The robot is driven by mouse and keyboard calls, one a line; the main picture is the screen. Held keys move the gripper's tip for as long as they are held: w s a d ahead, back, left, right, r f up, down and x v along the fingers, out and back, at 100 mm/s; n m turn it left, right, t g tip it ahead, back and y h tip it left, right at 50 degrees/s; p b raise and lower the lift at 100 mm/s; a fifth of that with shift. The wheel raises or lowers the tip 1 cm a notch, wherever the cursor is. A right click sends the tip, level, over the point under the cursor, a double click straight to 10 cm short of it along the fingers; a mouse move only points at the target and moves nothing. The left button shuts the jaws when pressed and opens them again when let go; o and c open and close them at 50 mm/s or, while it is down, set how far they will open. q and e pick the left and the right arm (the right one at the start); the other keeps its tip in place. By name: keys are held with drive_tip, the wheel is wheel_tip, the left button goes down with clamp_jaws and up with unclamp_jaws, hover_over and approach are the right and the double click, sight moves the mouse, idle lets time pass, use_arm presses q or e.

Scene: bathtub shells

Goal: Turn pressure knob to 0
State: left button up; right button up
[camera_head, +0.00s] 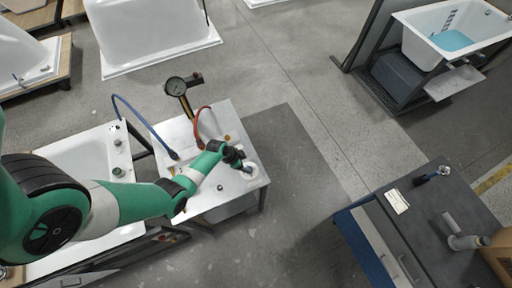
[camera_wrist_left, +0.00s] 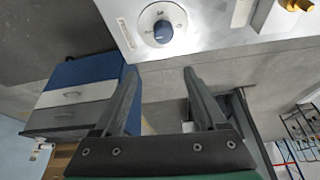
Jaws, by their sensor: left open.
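The pressure knob (camera_wrist_left: 163,31) is a blue-grey round knob on a white round dial plate, set in a pale metal panel (camera_wrist_left: 215,35). The dial's markings are too small to read surely. In the head view the knob's white plate (camera_head: 251,169) shows near the right end of the metal bench (camera_head: 225,195), partly hidden by my gripper. My left gripper (camera_head: 241,160) is over that corner of the bench. In the wrist view my left gripper (camera_wrist_left: 159,76) is open and empty, with the knob beyond its fingertips, not between them. My right gripper is not in view.
A brass fitting (camera_wrist_left: 300,5) sits on the panel. A dark-topped drawer cabinet (camera_head: 425,215) stands at right, with clear floor between.

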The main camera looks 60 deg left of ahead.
use_arm(q)
drive_tip(key=shift+n, duration=0.5)
drive_tip(key=f+b, duration=0.6)
drive_tip(key=b, duration=0.1)
drive_tip(key=a+f+b, duration=0.1)
drive_tip(key=f+b, duration=0.2)
drive_tip(key=b, duration=0.1)
drive_tip(key=shift+w+f, duration=0.3)
drive_tip(key=shift+f, duration=0.05)
drive_tip(key=shift+w+f+b, duration=0.3)
drive_tip(key=shift+f+b, duration=0.1)
drive_tip(key=shift+b, duration=0.3)
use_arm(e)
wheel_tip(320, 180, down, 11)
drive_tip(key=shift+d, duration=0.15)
use_arm(q)
drive_tip(key=shift+r, duration=0.1)
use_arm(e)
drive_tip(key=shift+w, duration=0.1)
use_arm(q)
clamp_jaws()
